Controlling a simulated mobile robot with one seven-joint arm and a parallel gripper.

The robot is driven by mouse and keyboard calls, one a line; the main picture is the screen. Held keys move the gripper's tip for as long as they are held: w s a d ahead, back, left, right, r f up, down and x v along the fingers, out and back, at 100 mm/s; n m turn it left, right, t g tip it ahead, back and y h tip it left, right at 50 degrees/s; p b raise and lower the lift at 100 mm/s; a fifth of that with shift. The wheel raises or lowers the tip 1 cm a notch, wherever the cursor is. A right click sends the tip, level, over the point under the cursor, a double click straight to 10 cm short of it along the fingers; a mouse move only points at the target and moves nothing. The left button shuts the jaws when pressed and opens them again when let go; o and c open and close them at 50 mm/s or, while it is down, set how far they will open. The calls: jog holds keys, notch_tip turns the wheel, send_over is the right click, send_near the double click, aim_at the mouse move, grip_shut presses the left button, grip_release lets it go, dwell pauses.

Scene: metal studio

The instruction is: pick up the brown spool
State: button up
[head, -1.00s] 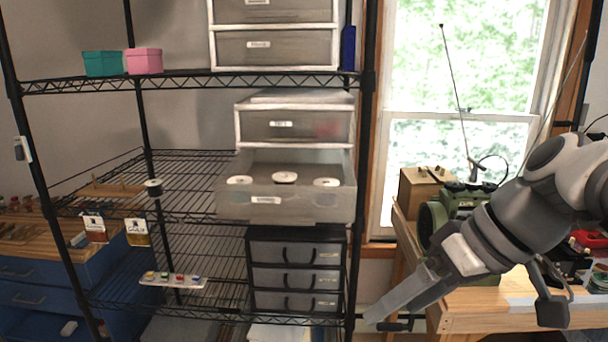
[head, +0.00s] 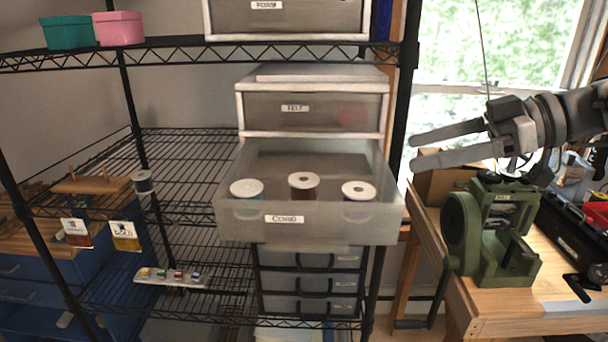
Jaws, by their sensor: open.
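Three spools with white tops stand in the open translucent drawer labelled CORD (head: 330,232). The middle spool (head: 304,187) shows dark brown winding under its top and looks like the brown spool. The left spool (head: 246,189) shows teal winding. The right spool (head: 358,191) is partly behind the drawer front, and its colour is hard to tell. My gripper (head: 411,152) is open and empty. Its two fingers point left, to the right of the drawer and a little higher than the spools, apart from them.
The shelf's black right post (head: 405,100) stands near my fingertips. A closed drawer labelled FELT (head: 312,112) is above the open one. A green machine (head: 490,230) stands on the wooden workbench (head: 500,310) below my arm. Another dark spool (head: 143,182) is on the left shelf.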

jog(key=p, duration=0.2)
send_near(299, 181)
jog(key=shift+w+a+f, duration=0.25)
jog(key=shift+w, duration=0.15)
jog(key=shift+w+a+f, duration=0.25)
jog(key=shift+w, duration=0.15)
jog(key=shift+p+x, duration=0.55)
jog(key=shift+x, duration=2.2)
jog(key=shift+s, duration=0.15)
jog(key=shift+c, duration=0.2)
jog(key=c, duration=1.4)
jog(key=shift+r, duration=0.1)
